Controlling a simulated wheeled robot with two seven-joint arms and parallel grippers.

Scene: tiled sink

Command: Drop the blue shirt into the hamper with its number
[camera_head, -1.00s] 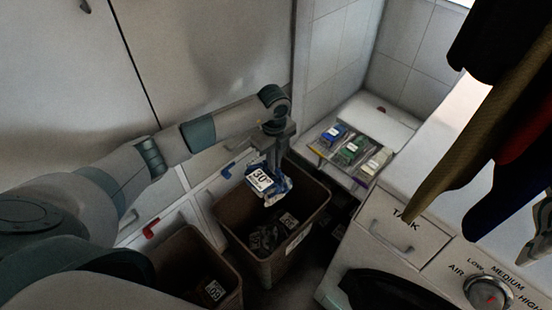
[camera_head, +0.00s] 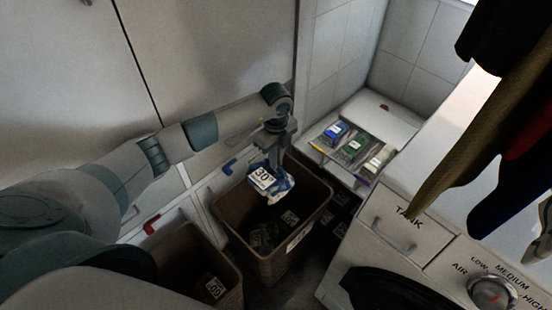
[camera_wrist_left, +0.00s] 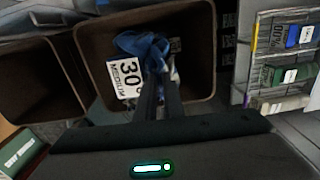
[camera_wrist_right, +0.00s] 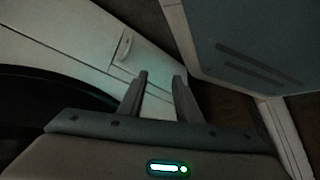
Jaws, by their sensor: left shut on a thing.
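The blue shirt (camera_head: 281,184) hangs bunched from my left gripper (camera_head: 276,160), with a white tag (camera_head: 262,178) reading 30. In the left wrist view the shirt (camera_wrist_left: 150,46) sits between the shut fingers, and the tag (camera_wrist_left: 126,78) reads "30 MEDIUM". The shirt is over the opening of a brown hamper (camera_head: 320,205), which has dark tagged clothes inside and a white label on its front that I cannot read. My right gripper (camera_wrist_right: 158,80) is open and empty in the right wrist view.
A washing machine (camera_head: 385,235) with a tank drawer and a dial stands at the right. Clothes (camera_head: 500,140) hang at the upper right. A shelf with several small boxes (camera_head: 352,150) is behind the hamper. Cabinet doors (camera_head: 70,110) are at the left.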

